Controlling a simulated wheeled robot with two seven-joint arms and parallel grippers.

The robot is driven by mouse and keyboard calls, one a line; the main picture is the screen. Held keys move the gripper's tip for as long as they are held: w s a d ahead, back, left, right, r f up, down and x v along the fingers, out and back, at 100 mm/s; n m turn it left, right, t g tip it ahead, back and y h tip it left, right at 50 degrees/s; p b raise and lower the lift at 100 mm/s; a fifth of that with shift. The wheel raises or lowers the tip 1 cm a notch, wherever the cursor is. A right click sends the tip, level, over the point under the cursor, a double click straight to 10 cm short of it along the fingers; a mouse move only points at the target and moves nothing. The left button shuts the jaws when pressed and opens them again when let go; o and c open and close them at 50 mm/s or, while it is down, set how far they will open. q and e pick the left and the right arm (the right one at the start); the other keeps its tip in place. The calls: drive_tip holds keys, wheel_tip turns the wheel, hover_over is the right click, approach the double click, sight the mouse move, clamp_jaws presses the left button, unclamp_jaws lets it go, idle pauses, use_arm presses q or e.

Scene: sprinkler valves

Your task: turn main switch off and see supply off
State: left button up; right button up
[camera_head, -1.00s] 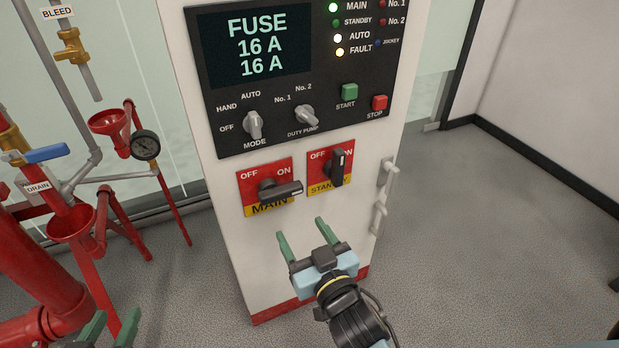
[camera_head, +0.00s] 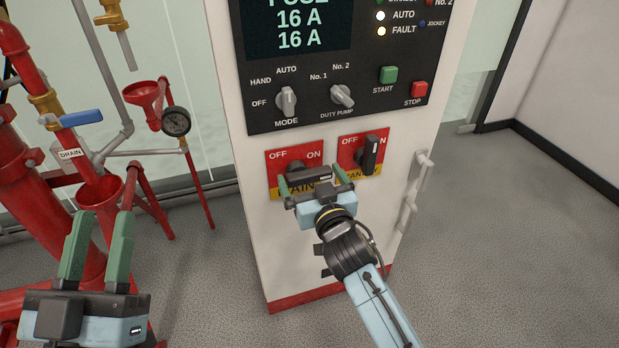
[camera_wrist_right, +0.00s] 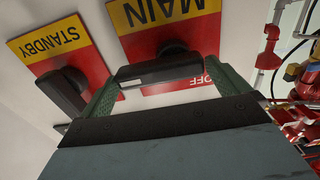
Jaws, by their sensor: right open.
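The main switch (camera_head: 312,177) is a dark rotary handle on a red and yellow plate (camera_head: 277,160) marked OFF and ON. Its handle lies nearly horizontal, pointing right. My right gripper (camera_head: 314,184) is open at the plate, one green finger on each side of the handle. In the right wrist view the handle (camera_wrist_right: 160,70) lies between the spread fingers; firm contact cannot be told. My left gripper (camera_head: 102,222) is open and empty at lower left. The display (camera_head: 296,32) reads 16 A twice, with its top cut off. The MAIN lamp is out of view.
The standby switch (camera_head: 370,154) stands close to the right, its handle upright. Above are the mode knob (camera_head: 286,101) and the stop button (camera_head: 419,89). Red pipes, a gauge (camera_head: 176,121) and a blue-handled valve (camera_head: 79,117) stand left. Floor to the right is clear.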

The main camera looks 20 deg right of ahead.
use_arm(q)
drive_tip(key=shift+s+r+t, duration=0.25)
drive_tip(key=shift+r+t, duration=0.05)
drive_tip(key=shift+t, duration=0.2)
use_arm(e)
drive_tip(key=shift+w, duration=0.85)
drive_tip(key=c, duration=1.1)
